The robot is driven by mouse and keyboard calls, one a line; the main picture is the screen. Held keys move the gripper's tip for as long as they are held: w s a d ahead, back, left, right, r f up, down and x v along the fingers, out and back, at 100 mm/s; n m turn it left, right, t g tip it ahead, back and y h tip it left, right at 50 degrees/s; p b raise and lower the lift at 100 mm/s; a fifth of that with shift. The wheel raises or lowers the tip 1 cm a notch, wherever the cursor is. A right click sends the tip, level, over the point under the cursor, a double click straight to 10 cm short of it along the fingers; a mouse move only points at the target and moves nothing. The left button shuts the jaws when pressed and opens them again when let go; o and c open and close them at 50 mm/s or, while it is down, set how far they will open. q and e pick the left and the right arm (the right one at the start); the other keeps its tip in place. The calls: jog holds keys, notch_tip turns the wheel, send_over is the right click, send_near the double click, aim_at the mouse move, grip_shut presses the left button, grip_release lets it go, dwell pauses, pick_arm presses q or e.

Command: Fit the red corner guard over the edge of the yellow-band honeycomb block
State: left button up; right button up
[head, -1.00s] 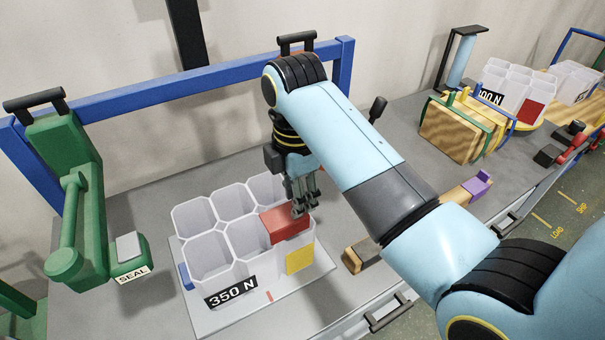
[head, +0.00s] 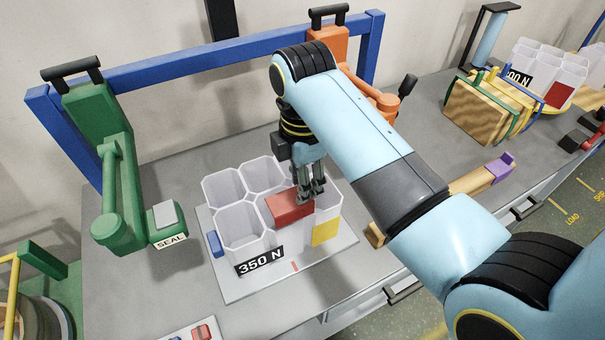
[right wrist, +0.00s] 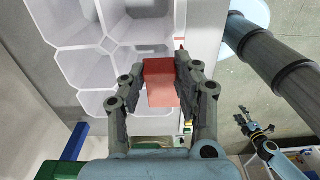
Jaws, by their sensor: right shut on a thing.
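The white honeycomb block (head: 240,228) stands on a pale board on the bench, with a "350 N" label and a yellow band (head: 325,232) on its front. The red corner guard (head: 288,204) is at the block's front top, left of the yellow band. My right gripper (head: 311,196) is shut on the guard. In the right wrist view the guard (right wrist: 160,82) sits between both fingers, beside the block's open cells (right wrist: 85,65). I cannot tell whether it touches the block. My left gripper (right wrist: 255,122) shows small in the right wrist view, its fingers apart.
A green SEAL tool (head: 120,195) stands left of the block and an orange tool (head: 375,98) behind it, by a blue frame (head: 190,62). A wooden piece with a purple end (head: 500,167) lies to the right.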

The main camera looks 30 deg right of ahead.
jog(key=shift+f+b, duration=0.9)
jog(key=shift+f, duration=1.85)
jog(key=shift+p, duration=0.6)
jog(key=o, duration=1.5)
jog(key=shift+r, duration=0.1)
jog(key=shift+r+p, duration=0.7)
jog(key=shift+r, duration=2.25)
